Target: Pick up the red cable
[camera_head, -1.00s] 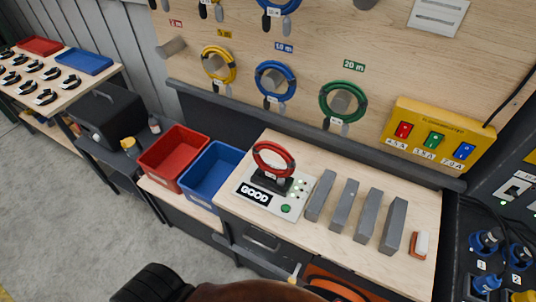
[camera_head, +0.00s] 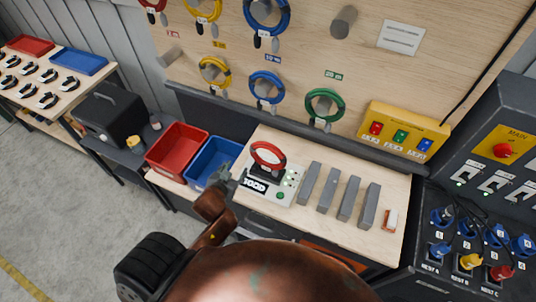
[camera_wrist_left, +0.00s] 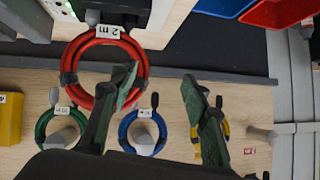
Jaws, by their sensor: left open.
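A red cable (camera_head: 268,156), coiled in a ring, stands upright on the test unit (camera_head: 258,185) with the GOOD label on the bench. In the left wrist view the red cable (camera_wrist_left: 72,62) carries a white 2 m tag, and one finger overlaps its right edge. My left gripper (camera_head: 225,174) is open and empty, to the left of the cable and apart from it, near the blue bin. In the left wrist view its two fingers (camera_wrist_left: 165,100) stand wide apart. My right gripper is not in view.
Red (camera_head: 176,150) and blue (camera_head: 213,160) bins stand left of the test unit. Several grey blocks (camera_head: 328,192) stand to its right. Coiled cables, including a green one (camera_head: 325,106), hang on the wooden board behind. A yellow switch box (camera_head: 403,130) is at the right.

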